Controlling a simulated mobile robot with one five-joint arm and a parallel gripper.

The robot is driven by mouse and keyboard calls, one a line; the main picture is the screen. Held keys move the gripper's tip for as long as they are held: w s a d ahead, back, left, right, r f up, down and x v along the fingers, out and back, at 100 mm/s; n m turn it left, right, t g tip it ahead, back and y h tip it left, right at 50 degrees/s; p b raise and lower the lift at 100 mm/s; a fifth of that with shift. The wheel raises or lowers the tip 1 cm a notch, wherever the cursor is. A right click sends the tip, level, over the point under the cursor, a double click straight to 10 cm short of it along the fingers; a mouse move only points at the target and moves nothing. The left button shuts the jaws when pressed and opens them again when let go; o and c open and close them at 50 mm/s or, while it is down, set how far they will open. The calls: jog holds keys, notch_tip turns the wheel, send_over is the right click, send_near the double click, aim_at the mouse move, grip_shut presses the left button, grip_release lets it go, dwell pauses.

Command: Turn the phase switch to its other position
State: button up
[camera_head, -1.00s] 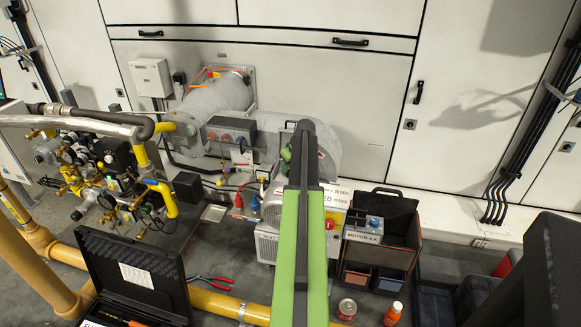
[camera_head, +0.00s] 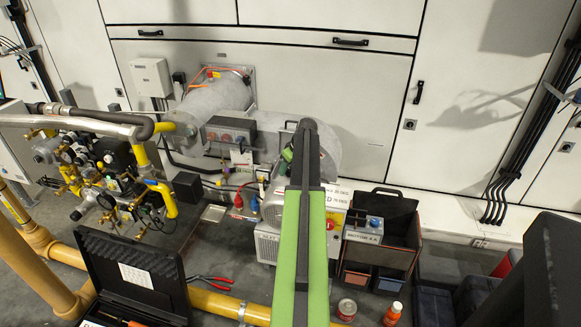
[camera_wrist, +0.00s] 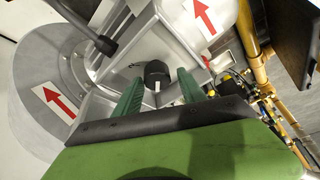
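In the wrist view a round black knob (camera_wrist: 157,73) with a white pointer mark sits on a grey metal housing. I take it to be the phase switch; no label on it can be read. The white mark points toward the bottom of the picture. My gripper (camera_wrist: 160,86) is open, with one green finger on each side of the knob. I cannot tell whether either finger touches it. In the head view my gripper (camera_head: 287,157) shows only as a bit of green beside the blower housing (camera_head: 326,152). My arm hides the knob there.
Red arrow labels mark the grey housing in the wrist view. In the head view a box labelled MOTOR (camera_head: 363,235) and an open tool bag (camera_head: 402,215) stand to the right. Yellow gas pipes and an open black case (camera_head: 130,265) lie to the left.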

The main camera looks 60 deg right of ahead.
jog(key=shift+o, duration=0.3)
jog(key=shift+s, duration=0.1)
jog(key=shift+s+r, duration=0.1)
jog(key=shift+r, duration=0.15)
jog(key=p+v, duration=1.6)
jog(key=v, duration=0.1)
jog(key=shift+a, duration=0.1)
